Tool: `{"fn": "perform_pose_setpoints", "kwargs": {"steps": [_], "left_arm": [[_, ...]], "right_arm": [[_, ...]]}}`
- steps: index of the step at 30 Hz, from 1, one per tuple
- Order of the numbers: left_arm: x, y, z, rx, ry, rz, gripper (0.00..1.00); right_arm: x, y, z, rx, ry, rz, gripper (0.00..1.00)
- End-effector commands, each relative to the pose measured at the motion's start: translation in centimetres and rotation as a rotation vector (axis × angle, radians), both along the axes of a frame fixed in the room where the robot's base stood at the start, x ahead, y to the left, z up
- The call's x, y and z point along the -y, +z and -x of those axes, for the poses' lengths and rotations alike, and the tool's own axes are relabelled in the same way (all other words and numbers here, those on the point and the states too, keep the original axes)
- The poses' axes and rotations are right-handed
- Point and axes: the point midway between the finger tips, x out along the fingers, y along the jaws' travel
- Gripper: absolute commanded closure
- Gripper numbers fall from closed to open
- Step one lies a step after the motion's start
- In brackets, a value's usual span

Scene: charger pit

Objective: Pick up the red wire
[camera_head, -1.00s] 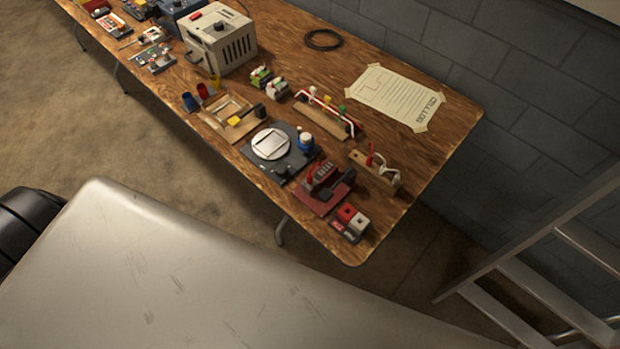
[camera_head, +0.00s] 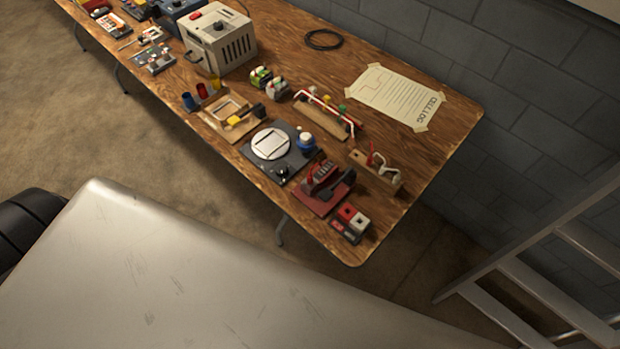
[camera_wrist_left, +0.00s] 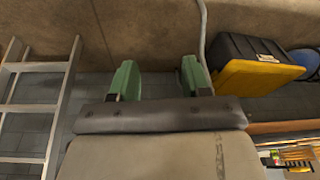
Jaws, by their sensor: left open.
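In the head view, a wooden block (camera_head: 322,123) on the workbench carries a red and white wire (camera_head: 325,105) along its top, with small green and yellow pieces beside it. A second, smaller wooden block (camera_head: 377,172) nearer the bench's right end holds an upright red piece (camera_head: 371,158) and white loops (camera_head: 386,168). I cannot tell which of these red pieces is the red wire. My left gripper (camera_wrist_left: 160,80) shows in the left wrist view with its two green fingers apart and nothing between them. It is away from the wires. My right gripper is in neither view.
The wooden workbench (camera_head: 425,172) also holds a red device (camera_head: 323,186), a dark scale-like plate (camera_head: 271,146), a beige box (camera_head: 219,38) and a taped paper (camera_head: 399,96). A ladder (camera_head: 540,295) stands right of it. A black and yellow crate (camera_wrist_left: 258,78) shows in the wrist view.

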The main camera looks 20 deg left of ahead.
Motion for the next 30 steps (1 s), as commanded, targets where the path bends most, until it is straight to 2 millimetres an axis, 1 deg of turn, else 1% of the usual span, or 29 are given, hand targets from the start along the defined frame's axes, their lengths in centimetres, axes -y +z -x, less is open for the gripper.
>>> {"fn": "perform_pose_setpoints", "kwargs": {"steps": [1, 3, 9, 11, 14, 15, 17, 18, 22, 26, 30], "left_arm": [[0.1, 2.1, -0.8, 0.015, 0.004, 0.004, 0.53], [0.3, 4.6, -1.6, 0.026, 0.008, 0.007, 0.53], [0.8, 10.8, -3.1, 0.05, 0.029, 0.029, 0.53], [1.1, 12.6, -3.6, 0.058, 0.039, 0.04, 0.53], [1.9, 15.7, -4.5, 0.069, 0.061, 0.073, 0.53], [2.3, 17.1, -5.0, 0.074, 0.076, 0.094, 0.53], [3.3, 18.8, -6.0, 0.071, 0.102, 0.13, 0.53], [3.8, 19.4, -6.5, 0.062, 0.119, 0.15, 0.53], [5.3, 20.5, -8.2, 0.031, 0.174, 0.2, 0.53], [6.4, 21.0, -10.1, -0.012, 0.238, 0.233, 0.53], [7.2, 21.2, -12.8, -0.068, 0.337, 0.242, 0.53]], "right_arm": [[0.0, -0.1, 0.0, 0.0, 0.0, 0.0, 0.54], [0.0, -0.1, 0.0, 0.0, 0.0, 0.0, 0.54], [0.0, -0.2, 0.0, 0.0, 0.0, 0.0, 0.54], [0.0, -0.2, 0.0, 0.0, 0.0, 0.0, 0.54], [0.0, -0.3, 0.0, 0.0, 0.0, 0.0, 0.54], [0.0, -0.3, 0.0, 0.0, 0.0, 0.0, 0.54], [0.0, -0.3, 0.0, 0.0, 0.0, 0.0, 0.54], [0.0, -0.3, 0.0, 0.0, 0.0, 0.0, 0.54], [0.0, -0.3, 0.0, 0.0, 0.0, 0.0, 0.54], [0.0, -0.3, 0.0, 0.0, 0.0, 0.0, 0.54], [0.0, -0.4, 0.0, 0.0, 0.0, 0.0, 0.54]]}}
